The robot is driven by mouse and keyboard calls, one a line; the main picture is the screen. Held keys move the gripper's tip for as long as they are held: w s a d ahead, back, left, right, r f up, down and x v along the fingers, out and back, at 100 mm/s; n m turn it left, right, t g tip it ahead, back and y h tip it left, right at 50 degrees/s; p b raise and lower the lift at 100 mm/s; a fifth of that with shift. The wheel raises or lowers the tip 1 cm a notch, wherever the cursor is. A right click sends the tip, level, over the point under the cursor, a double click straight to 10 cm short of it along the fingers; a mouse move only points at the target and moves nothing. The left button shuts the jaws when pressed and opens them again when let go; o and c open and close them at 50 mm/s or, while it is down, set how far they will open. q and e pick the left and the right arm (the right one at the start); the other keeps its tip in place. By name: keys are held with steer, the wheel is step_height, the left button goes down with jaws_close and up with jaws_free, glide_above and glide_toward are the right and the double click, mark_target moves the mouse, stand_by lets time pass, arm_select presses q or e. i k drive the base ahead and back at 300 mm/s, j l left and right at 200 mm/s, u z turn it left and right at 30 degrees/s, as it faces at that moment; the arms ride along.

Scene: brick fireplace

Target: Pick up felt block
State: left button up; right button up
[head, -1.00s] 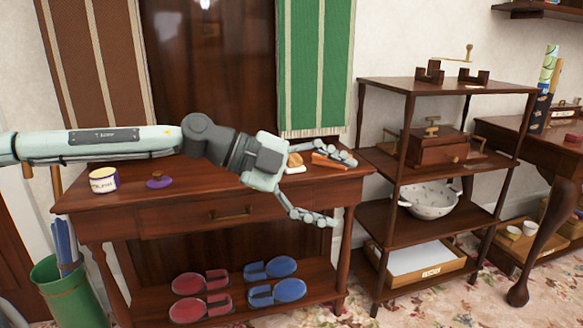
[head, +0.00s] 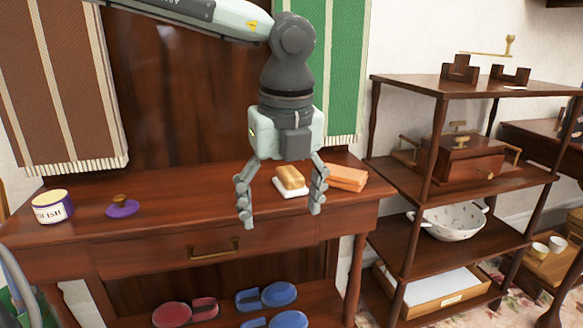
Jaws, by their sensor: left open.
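The felt block (head: 290,179) appears to be the small tan block with a white pad under it, on the dark wooden side table, right of its middle. My left gripper (head: 281,214) is open and empty, pointing down. In the picture its fingers stand on either side of the block and reach lower than it; I cannot tell their exact depth or height over the table. The block is not held. My right gripper is out of view.
An orange folded-looking item (head: 346,177) lies close right of the block. A labelled tin (head: 53,208) and a purple lid (head: 122,208) are on the table's left. A shelf unit (head: 445,87) stands to the right. Striped cloths hang behind.

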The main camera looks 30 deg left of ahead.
mark_target(290, 182)
steer(key=i+j, duration=0.65)
steer(key=i, duration=0.1)
